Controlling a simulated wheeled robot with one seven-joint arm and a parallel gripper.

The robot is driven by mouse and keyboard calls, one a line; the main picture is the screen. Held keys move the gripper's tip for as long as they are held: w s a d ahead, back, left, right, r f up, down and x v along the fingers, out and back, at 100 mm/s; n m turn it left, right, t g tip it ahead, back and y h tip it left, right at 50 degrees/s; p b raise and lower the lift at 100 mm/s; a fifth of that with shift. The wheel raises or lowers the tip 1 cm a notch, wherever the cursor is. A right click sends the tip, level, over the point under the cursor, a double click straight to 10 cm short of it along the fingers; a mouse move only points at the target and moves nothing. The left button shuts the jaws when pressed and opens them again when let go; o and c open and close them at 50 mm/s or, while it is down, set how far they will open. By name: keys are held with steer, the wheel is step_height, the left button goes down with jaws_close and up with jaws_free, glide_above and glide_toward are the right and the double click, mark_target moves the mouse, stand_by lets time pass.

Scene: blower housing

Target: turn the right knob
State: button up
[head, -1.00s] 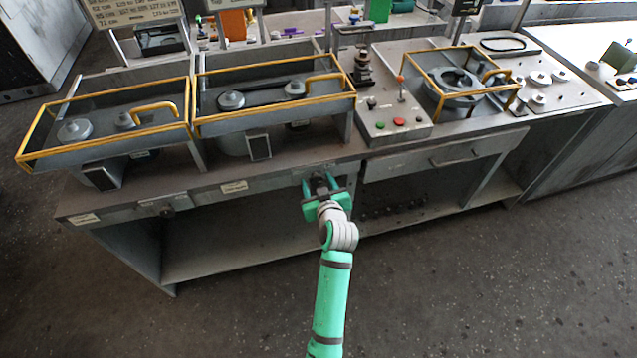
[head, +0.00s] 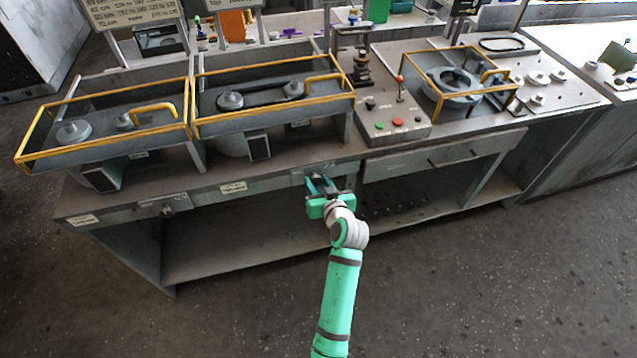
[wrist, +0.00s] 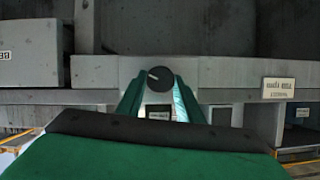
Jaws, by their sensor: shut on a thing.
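The right knob (wrist: 160,78) is a dark round knob with a small white mark toward its left in the wrist view. It sits on the grey front panel of the workbench. My gripper (wrist: 158,88) has one green finger on each side of it and is shut on it. In the head view my gripper (head: 322,184) is at the bench's front panel, tilted, and hides the knob. Another knob, the left one (head: 168,210), is on the same panel further left.
The grey workbench (head: 420,152) carries two yellow-railed trays, a control box (head: 392,122) with coloured buttons, and a yellow-framed round housing (head: 455,82). A drawer is right of my gripper. Open shelf space lies below the panel, and the floor in front is clear.

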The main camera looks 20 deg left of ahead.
steer(key=shift+w+d+m+g+y, duration=0.2)
steer(key=shift+m+y, duration=0.25)
steer(key=shift+m, duration=0.3)
steer(key=shift+w+d+m+g+y, duration=0.1)
steer(key=shift+d+m+g+y, duration=0.1)
steer(key=shift+m+y, duration=0.4)
steer(key=shift+s+a+m, duration=0.1)
steer(key=shift+s+m, duration=0.05)
steer(key=shift+m, duration=0.1)
steer(key=o, duration=1.1)
steer(key=shift+c, duration=0.2)
steer(key=shift+w+f, duration=0.1)
steer(key=shift+w, duration=0.1)
steer(key=v, duration=1.1)
